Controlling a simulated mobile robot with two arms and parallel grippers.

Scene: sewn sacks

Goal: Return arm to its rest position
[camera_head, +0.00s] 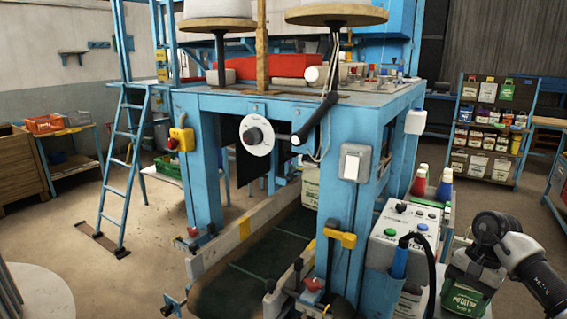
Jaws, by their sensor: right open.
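My right arm comes in from the right edge. Its gripper (474,262) is at the lower right, pointing down over a small sack (466,298) with a green printed label. The right gripper is open; its fingertips are small and dark, and I cannot tell whether they touch the sack's top. My left gripper is not in view.
A blue sewing machine frame (205,165) fills the middle, with a dark conveyor belt (250,270) under it. A grey control box (405,235) with coloured buttons stands just left of the sack. A shelf (490,130) of goods stands behind right. Floor between them is clear.

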